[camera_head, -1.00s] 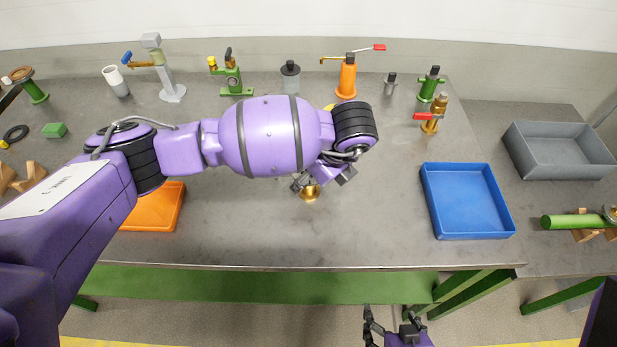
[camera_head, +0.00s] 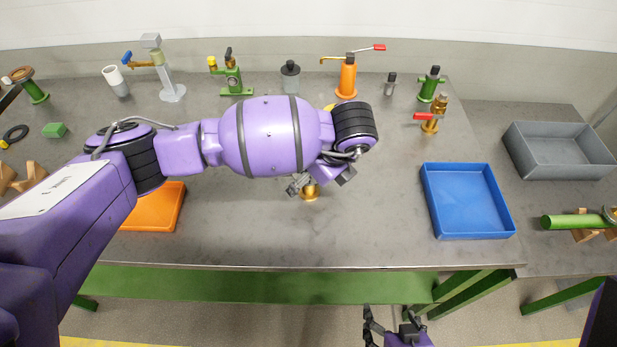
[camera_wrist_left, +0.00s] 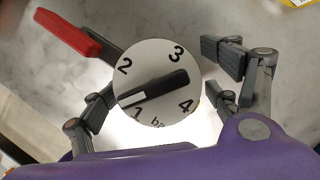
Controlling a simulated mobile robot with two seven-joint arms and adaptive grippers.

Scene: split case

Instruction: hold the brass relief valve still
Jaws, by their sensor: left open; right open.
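The brass relief valve (camera_head: 310,192) stands on the bench below my left gripper (camera_head: 321,182), which hides much of it in the head view. In the left wrist view a round dial marked 1 to 4, with a dark pointer knob toward 1, tops the valve (camera_wrist_left: 153,112); a red lever shows at upper left. The left gripper (camera_wrist_left: 162,85) is open, fingers on both sides of the dial; the left finger is close to its rim, contact unclear. My right gripper (camera_head: 389,318) is open and empty in front of the bench's front edge.
A blue tray (camera_head: 468,232) lies to the right, an orange tray (camera_head: 150,222) at left partly behind my arm. A second brass valve with a red lever (camera_head: 430,125) stands behind the blue tray. Several fittings line the back. The front middle of the bench is clear.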

